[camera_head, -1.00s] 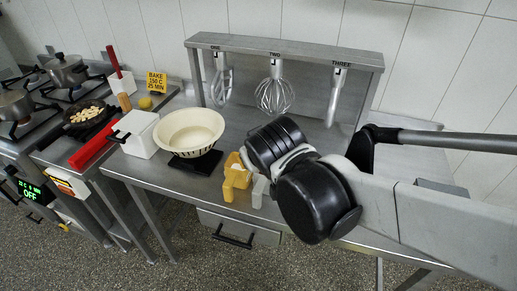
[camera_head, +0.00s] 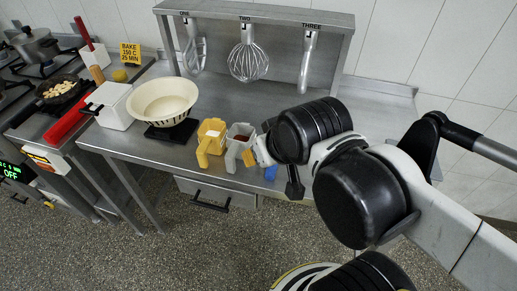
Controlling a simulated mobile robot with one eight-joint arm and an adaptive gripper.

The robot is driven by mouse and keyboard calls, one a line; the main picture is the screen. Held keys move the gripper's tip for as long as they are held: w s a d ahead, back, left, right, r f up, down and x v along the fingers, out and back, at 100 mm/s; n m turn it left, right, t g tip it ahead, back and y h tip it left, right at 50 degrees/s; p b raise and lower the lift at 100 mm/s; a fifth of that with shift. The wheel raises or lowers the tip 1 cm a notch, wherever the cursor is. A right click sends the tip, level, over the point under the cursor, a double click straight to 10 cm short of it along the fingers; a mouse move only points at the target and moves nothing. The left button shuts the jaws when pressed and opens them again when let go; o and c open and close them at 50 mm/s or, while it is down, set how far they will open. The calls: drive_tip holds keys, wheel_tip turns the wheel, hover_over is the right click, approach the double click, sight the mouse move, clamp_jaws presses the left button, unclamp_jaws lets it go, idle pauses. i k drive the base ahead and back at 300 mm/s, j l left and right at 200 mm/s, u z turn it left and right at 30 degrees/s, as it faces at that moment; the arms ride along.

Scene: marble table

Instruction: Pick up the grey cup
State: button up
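The grey cup (camera_head: 233,158) stands on the steel table near its front edge, with its handle toward the front. Something dark reddish shows inside it. A yellow cup (camera_head: 209,147) with something pale inside stands just left of it. My arm comes in from the right and its wrist is close to the right of the grey cup. A dark narrow part that looks like my gripper (camera_head: 294,184) hangs below the wrist, right of the cup and apart from it. The arm hides most of the gripper, so its opening cannot be told.
A cream bowl (camera_head: 163,101) sits on a black scale (camera_head: 172,132) at the left, beside a white box (camera_head: 112,105). A blue item (camera_head: 270,172) shows partly below my wrist. A rack (camera_head: 262,22) with hanging whisks (camera_head: 249,62) stands behind. The table (camera_head: 130,143) is clear in front of the scale.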

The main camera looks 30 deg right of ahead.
sight(240, 137)
drive_tip(key=k+l+u, duration=0.3)
drive_tip(key=l, duration=0.25)
drive_tip(key=k+l+u, duration=0.35)
drive_tip(key=i+j+z, duration=0.7)
drive_tip(key=z, duration=0.2)
drive_tip(key=i+j+z, duration=0.15)
drive_tip(key=j+z, duration=0.25)
drive_tip(key=j, duration=0.25)
drive_tip(key=i+j+z, duration=0.15)
drive_tip(key=j+z, duration=0.3)
drive_tip(key=j, duration=0.2)
drive_tip(key=j+z, duration=0.45)
drive_tip(key=j, duration=0.15)
drive_tip(key=k+j+z, duration=0.1)
drive_tip(key=j+z, duration=0.35)
drive_tip(key=j, duration=0.2)
drive_tip(key=k+j+z, duration=0.15)
drive_tip(key=j+z, duration=0.3)
drive_tip(key=j, duration=0.15)
drive_tip(key=k+j+z, duration=0.4)
drive_tip(key=j, duration=0.15)
drive_tip(key=i+j, duration=0.05)
drive_tip(key=i, duration=0.05)
